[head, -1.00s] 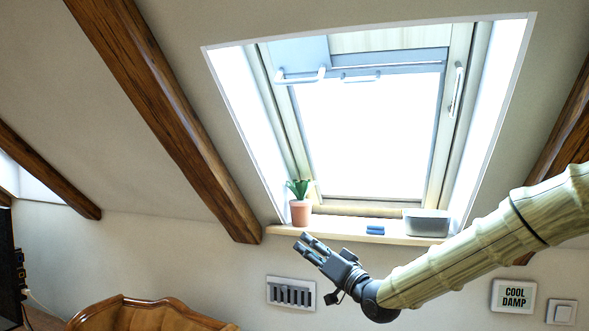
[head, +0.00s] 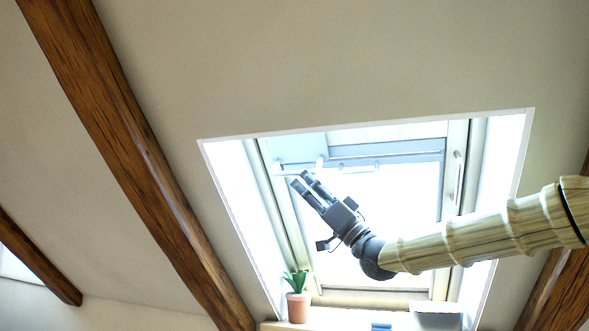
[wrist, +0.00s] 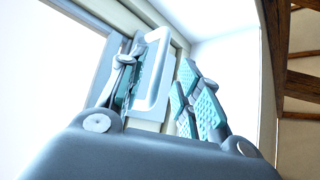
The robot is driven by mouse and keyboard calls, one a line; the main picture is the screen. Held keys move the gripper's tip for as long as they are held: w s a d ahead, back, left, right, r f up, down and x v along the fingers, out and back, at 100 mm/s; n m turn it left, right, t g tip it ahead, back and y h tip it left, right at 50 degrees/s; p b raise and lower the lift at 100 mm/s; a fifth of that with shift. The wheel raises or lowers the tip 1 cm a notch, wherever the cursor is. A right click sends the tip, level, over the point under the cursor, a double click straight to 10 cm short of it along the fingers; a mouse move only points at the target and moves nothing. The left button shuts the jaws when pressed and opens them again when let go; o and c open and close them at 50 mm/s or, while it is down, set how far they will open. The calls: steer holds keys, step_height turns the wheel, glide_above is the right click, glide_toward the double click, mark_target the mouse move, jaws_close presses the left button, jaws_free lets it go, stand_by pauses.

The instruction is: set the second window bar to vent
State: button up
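The skylight window (head: 375,220) fills the sloped ceiling recess. A white bar (head: 287,171) runs along its upper left, and a smaller pale bar (head: 358,168) sits to its right. A vertical handle (head: 457,178) is on the right frame. I cannot tell which is the second bar. My gripper (head: 301,179) points up at the upper left bar, its tips just below or at it. In the wrist view, a white loop-shaped bar (wrist: 158,75) shows between my spread fingers (wrist: 163,85). The gripper is open; contact cannot be told.
A potted plant (head: 297,305), a blue item (head: 381,326) and a grey box (head: 436,318) stand on the sill (head: 335,318) below. Wooden beams (head: 150,170) slope on both sides. The space before the glass is clear apart from my arm.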

mark_target(294, 173)
steer(key=shift+p+x, duration=0.85)
steer(key=shift+x, duration=1.85)
steer(key=shift+d, duration=0.1)
jaws_close()
